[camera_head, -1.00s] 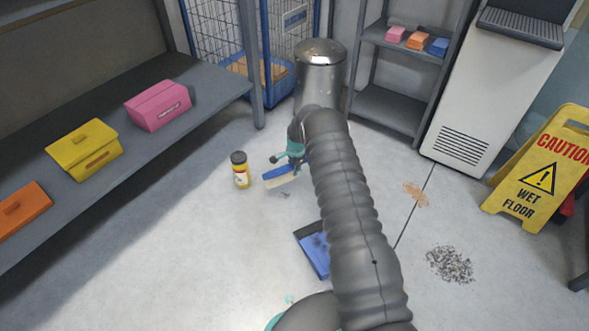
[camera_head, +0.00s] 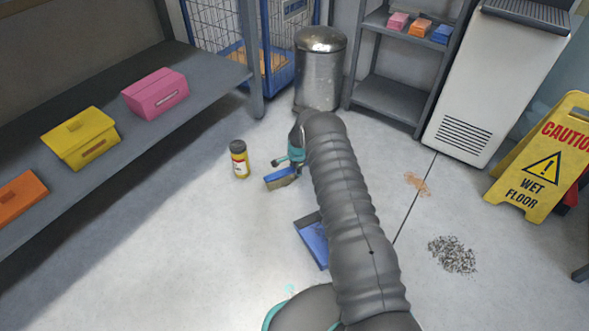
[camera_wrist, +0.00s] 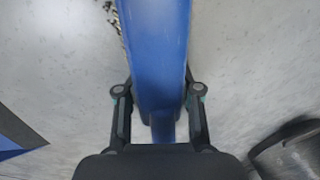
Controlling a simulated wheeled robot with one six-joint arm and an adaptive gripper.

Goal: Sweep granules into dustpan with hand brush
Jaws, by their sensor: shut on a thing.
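My gripper (camera_wrist: 158,100) is shut on the blue hand brush (camera_wrist: 155,40), whose handle passes between the fingers. In the head view the brush (camera_head: 283,178) is low at the floor, with tan bristles showing; my arm partly hides the gripper. The blue dustpan (camera_head: 313,243) lies on the floor nearer to me, partly behind my arm. A blue and dark corner at the wrist view's left edge looks like the dustpan (camera_wrist: 12,140). A larger speckled grey pile (camera_head: 452,254) lies to the right.
A metal bin (camera_head: 319,75) stands behind. An orange-brown patch (camera_head: 417,184) and a yellow wet-floor sign (camera_head: 540,165) are at right. A grey shelf (camera_head: 200,105) runs along the left.

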